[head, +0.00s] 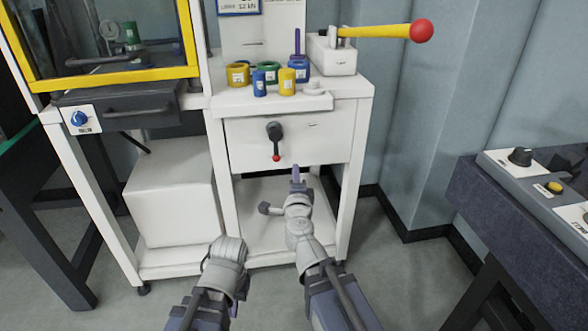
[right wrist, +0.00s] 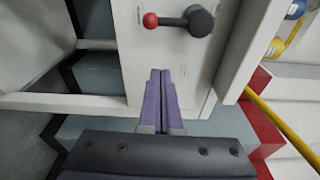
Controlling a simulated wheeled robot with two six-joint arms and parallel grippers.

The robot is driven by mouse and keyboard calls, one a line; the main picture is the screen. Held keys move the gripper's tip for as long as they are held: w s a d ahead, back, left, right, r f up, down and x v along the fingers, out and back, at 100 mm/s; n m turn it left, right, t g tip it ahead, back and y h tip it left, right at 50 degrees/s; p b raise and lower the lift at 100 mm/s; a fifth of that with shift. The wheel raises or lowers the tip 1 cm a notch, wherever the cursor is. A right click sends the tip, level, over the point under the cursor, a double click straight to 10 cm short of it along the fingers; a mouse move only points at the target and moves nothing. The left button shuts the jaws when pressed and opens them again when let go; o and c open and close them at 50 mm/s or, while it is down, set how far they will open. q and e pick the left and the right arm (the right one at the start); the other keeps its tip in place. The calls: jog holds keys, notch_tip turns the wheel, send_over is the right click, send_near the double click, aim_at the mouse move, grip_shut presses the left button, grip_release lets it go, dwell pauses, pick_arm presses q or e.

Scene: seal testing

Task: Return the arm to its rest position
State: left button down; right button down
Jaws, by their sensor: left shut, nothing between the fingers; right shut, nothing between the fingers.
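My right gripper (head: 296,172) points up and forward, below the red-tipped lever (head: 275,140) on the white cabinet's front panel. In the right wrist view its two purple fingers (right wrist: 160,73) are together with nothing between them, and the same lever (right wrist: 185,20) is beyond their tips, apart from them. My left arm (head: 225,262) comes in from the lower left and ends in a bent grey joint; its fingers do not show.
The cabinet top (head: 235,98) holds several coloured rings and cylinders (head: 268,73) and a press with a yellow red-knobbed handle (head: 380,31). A white box (head: 170,205) stands lower left. A dark-topped bench (head: 510,205) with controls is at right. Floor is clear between.

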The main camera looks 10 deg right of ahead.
jog(key=a+f+n+g+y, duration=0.1)
jog(key=a+n+y, duration=0.7)
jog(key=n, duration=0.2)
jog(key=s+a+f+n+g+y, duration=0.25)
jog(key=s+f+n+g, duration=0.25)
jog(key=f+n+g, duration=0.45)
jog(key=s+d+f+n+g+h, duration=0.1)
jog(key=s+d+f+g+h, duration=0.65)
jog(key=s+d+f, duration=0.5)
jog(key=s+a+r+n+h, duration=0.1)
jog(key=s+a+n, duration=0.15)
jog(key=a, duration=0.35)
jog(key=s+a+n, duration=0.2)
jog(key=s+a, duration=0.2)
jog(key=a, duration=0.1)
notch_tip(320, 180, up, 38)
jog(key=p, duration=3.7)
jog(key=shift+m, duration=0.3)
jog(key=shift+f, duration=0.1)
